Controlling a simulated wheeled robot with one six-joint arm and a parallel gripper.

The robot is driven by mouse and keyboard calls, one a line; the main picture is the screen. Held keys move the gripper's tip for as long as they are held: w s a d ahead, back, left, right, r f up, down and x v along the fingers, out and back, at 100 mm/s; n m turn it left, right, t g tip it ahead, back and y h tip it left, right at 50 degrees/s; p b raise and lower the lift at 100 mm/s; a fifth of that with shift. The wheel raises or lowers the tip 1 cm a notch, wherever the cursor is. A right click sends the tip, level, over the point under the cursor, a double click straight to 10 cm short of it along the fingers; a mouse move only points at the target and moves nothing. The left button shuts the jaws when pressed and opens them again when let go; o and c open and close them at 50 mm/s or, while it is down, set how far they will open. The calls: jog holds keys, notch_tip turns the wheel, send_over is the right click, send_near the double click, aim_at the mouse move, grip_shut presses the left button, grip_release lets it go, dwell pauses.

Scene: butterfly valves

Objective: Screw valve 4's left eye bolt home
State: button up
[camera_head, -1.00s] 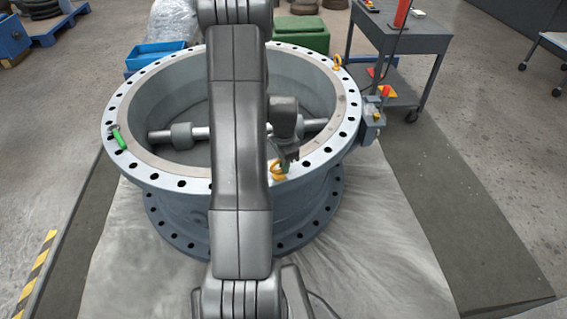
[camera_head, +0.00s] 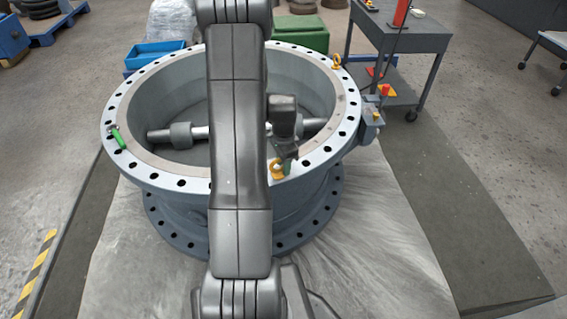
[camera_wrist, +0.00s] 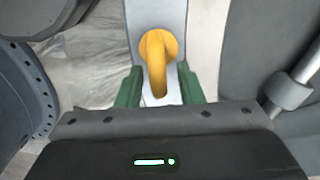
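A yellow eye bolt (camera_head: 277,171) stands at the near rim of the big grey valve (camera_head: 128,172) in the head view. In the wrist view the eye bolt (camera_wrist: 156,62) stands on the pale flange, its ring seen nearly edge-on. My gripper (camera_wrist: 162,90) has its green fingers on either side of the ring, with a gap visible at the right finger. It looks open around the ring; its fingers are partly hidden in the head view (camera_head: 287,165). A second yellow eye bolt (camera_head: 337,62) stands on the far right rim. The threads are hidden.
A green-handled tool (camera_head: 119,138) lies on the left flange. The valve's shaft (camera_head: 313,124) crosses the bore close to my gripper. A grey cart (camera_head: 405,40) stands at the back right, with blue (camera_head: 155,53) and green (camera_head: 301,33) bins behind the valve.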

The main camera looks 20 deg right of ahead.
notch_tip(320, 180, up, 14)
jog(key=p, duration=0.3)
jog(key=shift+f, duration=0.2)
notch_tip(320, 180, down, 14)
jog(key=b, duration=0.3)
jog(key=shift+r, duration=0.15)
jog(key=shift+r, duration=0.15)
dwell(0.3)
notch_tip(320, 180, up, 13)
jog(key=p, duration=0.3)
notch_tip(320, 180, down, 14)
jog(key=b, duration=0.3)
jog(key=shift+r, duration=0.15)
jog(key=shift+w+r+n, duration=0.1)
jog(key=shift+r+n, duration=0.1)
jog(key=shift+n, duration=0.7)
jog(key=shift+w+a+n, duration=0.1)
jog(key=shift+w+n, duration=0.05)
jog(key=shift+n, duration=0.75)
jog(key=shift+w+a+n, duration=0.1)
jog(key=shift+w+n, duration=0.05)
jog(key=shift+n, duration=0.75)
